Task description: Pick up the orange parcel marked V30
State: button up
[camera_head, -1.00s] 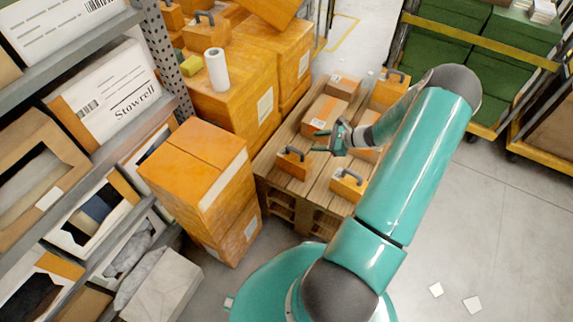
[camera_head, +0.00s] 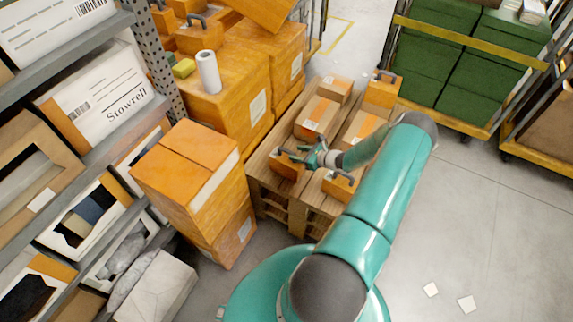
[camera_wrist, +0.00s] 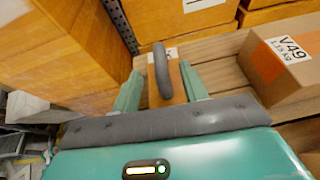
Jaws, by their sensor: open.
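A small orange parcel with a dark carry handle (camera_head: 285,170) sits on the near left part of the wooden pallet (camera_head: 270,185). Its marking cannot be read, so I cannot tell whether it is V30. My gripper (camera_head: 302,156) is at this parcel's handle, partly hiding it. In the wrist view my gripper (camera_wrist: 160,72) is open, with one finger on each side of a dark upright handle (camera_wrist: 161,75). Only a strip of orange parcel (camera_wrist: 181,88) shows behind that handle. A white label behind it is mostly hidden.
A brown parcel marked V49 (camera_wrist: 285,60) lies close right of my gripper. Tall orange boxes (camera_head: 195,180) stand at left. Open floor lies at right.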

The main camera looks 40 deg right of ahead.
aim_at(291, 152)
jog(key=shift+x, duration=3.1)
grip_shut()
